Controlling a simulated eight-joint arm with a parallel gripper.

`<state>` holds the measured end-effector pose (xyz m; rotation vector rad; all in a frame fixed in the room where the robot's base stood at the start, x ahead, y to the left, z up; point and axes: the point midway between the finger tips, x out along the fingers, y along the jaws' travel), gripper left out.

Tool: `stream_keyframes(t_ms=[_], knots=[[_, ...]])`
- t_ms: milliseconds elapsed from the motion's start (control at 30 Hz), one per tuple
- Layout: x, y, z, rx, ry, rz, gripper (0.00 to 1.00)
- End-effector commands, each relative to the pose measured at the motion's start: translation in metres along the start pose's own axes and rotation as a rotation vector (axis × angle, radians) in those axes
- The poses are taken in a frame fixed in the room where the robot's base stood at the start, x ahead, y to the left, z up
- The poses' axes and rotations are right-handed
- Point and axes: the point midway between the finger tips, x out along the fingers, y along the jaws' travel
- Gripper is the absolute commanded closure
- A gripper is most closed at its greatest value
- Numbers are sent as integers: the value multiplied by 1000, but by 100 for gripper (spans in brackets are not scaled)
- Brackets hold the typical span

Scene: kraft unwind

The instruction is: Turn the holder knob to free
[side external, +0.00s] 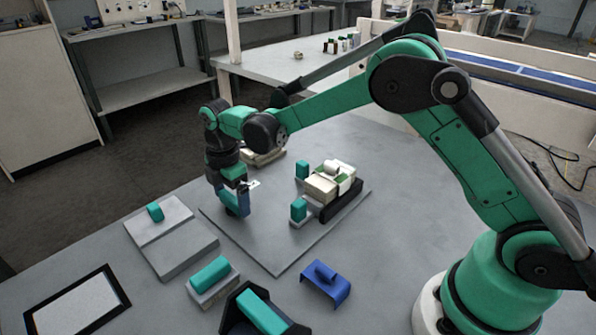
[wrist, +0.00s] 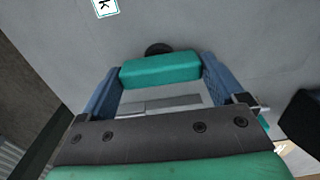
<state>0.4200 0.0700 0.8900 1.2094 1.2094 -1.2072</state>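In the wrist view a teal bar (wrist: 161,71), which looks like the holder knob, lies across the space between my two blue fingertips. A dark round part shows just behind it. My gripper (wrist: 160,72) has its fingers well apart, one at each end of the bar, with no clear gap at either end. In the side view my gripper (side external: 236,203) points down over the far left part of the grey base plate (side external: 276,248). The fingers hide most of what is between them there.
Cream blocks with teal pieces (side external: 330,184) stand right of my gripper on the plate. A cream part (side external: 263,157) sits behind it. A grey block (side external: 171,238), a teal-topped block (side external: 213,281), a blue bracket (side external: 325,284) and a black-framed panel (side external: 76,305) lie in front.

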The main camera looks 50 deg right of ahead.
Motion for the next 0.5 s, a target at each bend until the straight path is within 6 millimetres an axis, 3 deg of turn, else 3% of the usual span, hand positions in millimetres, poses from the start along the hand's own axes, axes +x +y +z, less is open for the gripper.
stream_keyframes(t_ms=[500], knots=[[0,0,0,118,-1,-1,63]])
